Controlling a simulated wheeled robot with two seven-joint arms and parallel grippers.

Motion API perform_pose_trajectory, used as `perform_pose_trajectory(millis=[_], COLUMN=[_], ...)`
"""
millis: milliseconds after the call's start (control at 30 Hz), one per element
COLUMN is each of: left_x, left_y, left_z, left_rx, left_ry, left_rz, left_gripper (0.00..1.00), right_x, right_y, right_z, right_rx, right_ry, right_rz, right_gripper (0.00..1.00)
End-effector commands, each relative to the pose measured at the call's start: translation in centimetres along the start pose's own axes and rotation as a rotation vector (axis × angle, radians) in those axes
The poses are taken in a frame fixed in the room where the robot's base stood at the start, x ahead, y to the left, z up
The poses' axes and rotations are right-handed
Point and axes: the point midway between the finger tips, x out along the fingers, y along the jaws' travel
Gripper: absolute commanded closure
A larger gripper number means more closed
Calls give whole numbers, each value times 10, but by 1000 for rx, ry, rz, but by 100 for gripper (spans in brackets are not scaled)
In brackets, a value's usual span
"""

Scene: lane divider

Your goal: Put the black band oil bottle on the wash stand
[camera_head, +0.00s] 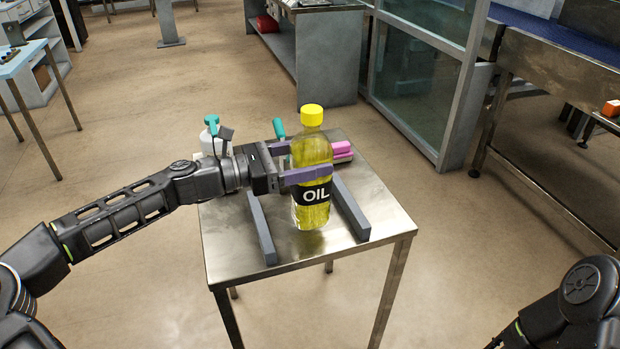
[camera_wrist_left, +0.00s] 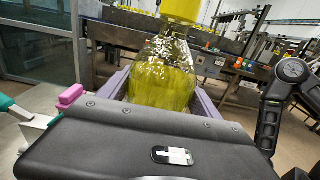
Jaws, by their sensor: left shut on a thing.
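The black band oil bottle (camera_head: 311,160) has a yellow cap, yellow oil and a black band reading OIL. It stands upright between two grey rails (camera_head: 350,208) on a steel-topped stand (camera_head: 225,248), which I take to be the wash stand. My left gripper (camera_head: 306,162) is shut on the bottle, its purple fingers on either side of the body. The bottle fills the middle of the left wrist view (camera_wrist_left: 163,75). I cannot tell whether its base touches the stand top. My right gripper is out of view; only part of my right arm shows at bottom right.
A white spray bottle with a teal top (camera_head: 212,137), a teal-handled tool (camera_head: 279,128) and a pink sponge (camera_head: 341,148) are at the back of the stand. A glass partition (camera_head: 415,75) and a steel conveyor (camera_head: 560,75) stand to the right. Open floor surrounds the stand.

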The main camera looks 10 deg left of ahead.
Motion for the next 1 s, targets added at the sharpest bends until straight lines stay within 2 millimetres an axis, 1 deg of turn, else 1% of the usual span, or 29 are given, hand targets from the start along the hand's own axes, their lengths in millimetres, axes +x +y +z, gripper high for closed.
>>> perform_pose_trajectory(millis=[367,467,633,733,933,967,1000], left_x=[0,0,0,0,0,0,0], left_y=[0,-1,-1,-1,-1,0,0], left_z=[-3,-12,-34,-38,-39,-42,-41], left_rx=[1,0,0,1,1,0,0], left_ry=[-3,-4,-4,-4,-2,1,1], left_rz=[-1,-2,-2,-2,-2,-1,-1], left_gripper=[100,100,100,100,100,25,22], right_x=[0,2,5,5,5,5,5], right_y=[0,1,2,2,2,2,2], right_z=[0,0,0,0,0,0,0], right_rx=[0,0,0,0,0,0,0], right_ry=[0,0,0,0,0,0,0], right_rz=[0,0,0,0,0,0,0], right_gripper=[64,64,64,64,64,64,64])
